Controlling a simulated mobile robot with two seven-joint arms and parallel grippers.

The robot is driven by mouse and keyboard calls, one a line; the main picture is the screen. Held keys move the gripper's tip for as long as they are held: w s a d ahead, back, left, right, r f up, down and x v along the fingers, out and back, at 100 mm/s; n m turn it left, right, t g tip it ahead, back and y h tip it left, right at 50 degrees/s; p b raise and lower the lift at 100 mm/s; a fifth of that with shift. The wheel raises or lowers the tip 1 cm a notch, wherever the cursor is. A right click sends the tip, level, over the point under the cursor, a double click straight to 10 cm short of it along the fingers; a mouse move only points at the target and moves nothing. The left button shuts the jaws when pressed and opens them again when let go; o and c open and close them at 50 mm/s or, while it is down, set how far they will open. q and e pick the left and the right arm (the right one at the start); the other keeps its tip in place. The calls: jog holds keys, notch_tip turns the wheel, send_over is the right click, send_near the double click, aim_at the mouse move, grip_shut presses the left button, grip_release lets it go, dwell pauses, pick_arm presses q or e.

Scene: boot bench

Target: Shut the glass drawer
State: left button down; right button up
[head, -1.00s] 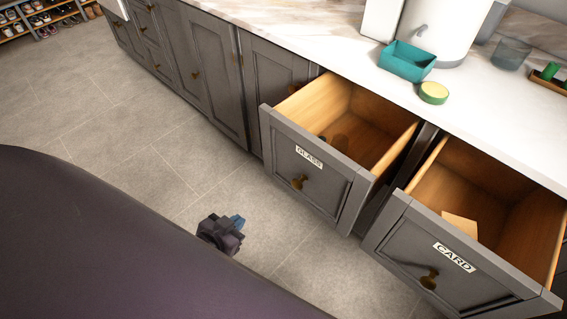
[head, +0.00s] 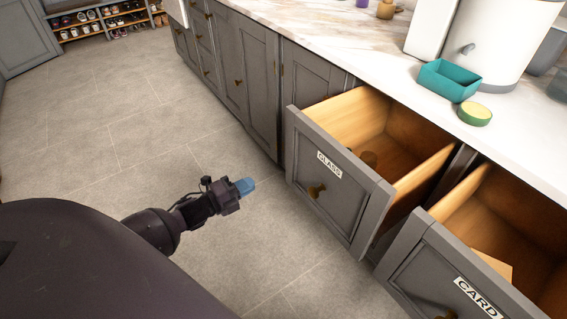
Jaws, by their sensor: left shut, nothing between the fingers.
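The glass drawer (head: 336,190) stands pulled open in the middle right of the head view. Its grey front carries a GLASS label (head: 329,164) and a round brass knob (head: 317,191). A brown object (head: 369,159) lies inside, partly hidden by the drawer front. My left gripper (head: 246,186) has blue fingertips and is shut and empty. It is in front of the drawer, over the floor, apart from the drawer front. My right gripper is not in view.
The card drawer (head: 437,264) also stands open at the lower right, with a piece of card (head: 494,266) inside. A teal tray (head: 449,79) and a green-edged round sponge (head: 474,113) are on the marble counter (head: 300,33). The tiled floor (head: 90,130) at left is clear.

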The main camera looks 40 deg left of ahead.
aim_at(295, 162)
pick_arm(q)
jog(key=b+x, duration=0.1)
jog(key=x, duration=1.1)
jog(key=shift+w+d+f+b, duration=0.1)
jog(key=shift+w+f+b, duration=0.1)
jog(key=shift+w+b, duration=0.15)
jog(key=shift+w+d, duration=0.2)
jog(key=shift+w, duration=0.2)
jog(key=shift+w+r, duration=0.1)
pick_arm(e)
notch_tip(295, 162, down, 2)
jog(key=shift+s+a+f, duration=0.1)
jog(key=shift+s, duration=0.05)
